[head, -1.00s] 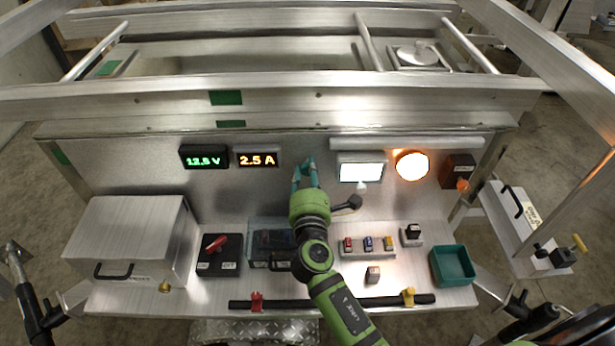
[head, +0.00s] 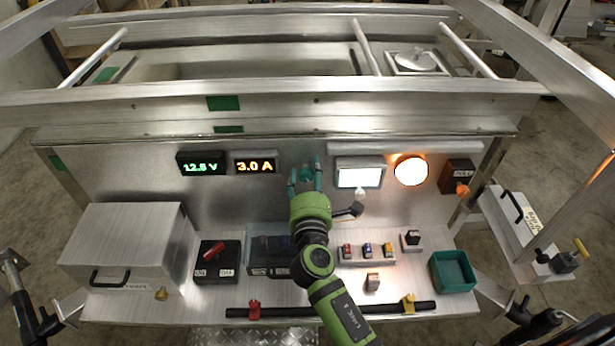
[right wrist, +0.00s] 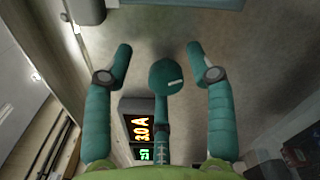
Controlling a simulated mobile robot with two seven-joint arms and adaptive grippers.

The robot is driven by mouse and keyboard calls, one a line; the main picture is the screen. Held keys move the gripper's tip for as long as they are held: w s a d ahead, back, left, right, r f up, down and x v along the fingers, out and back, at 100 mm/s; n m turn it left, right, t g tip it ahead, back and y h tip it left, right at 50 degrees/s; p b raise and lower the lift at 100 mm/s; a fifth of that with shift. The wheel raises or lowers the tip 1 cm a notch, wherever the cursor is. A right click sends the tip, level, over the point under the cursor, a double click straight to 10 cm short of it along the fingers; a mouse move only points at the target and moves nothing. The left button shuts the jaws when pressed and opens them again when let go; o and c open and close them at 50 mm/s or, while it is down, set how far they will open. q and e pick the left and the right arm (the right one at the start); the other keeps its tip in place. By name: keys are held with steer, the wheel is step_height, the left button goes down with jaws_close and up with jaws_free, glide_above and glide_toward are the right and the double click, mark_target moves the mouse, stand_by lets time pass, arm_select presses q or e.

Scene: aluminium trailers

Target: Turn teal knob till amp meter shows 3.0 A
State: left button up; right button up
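The amp meter (head: 255,166) on the panel reads 3.0 A in amber; its display also shows sideways in the right wrist view (right wrist: 141,128). The teal knob (head: 306,173) is on the panel, right of the meter. In the right wrist view the round knob (right wrist: 166,77) shows a short white mark. My right gripper (head: 305,172) has its teal fingers spread on both sides of the knob. In the right wrist view (right wrist: 160,62) clear gaps show between the two side fingers and the knob. My left gripper is not in view.
A green voltmeter (head: 202,164) reads about 12.5 V. A lit white screen (head: 358,178) and a round orange lamp (head: 411,171) are right of the knob. On the shelf are a metal box (head: 125,245), a red-handled switch (head: 215,262), small switches (head: 367,250) and a teal bin (head: 453,285).

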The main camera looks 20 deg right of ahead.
steer(key=shift+a+f, duration=0.1)
steer(key=shift+s+a+f, duration=0.1)
steer(key=shift+s, duration=0.15)
steer(key=v, duration=1.1)
steer(key=shift+s, duration=0.25)
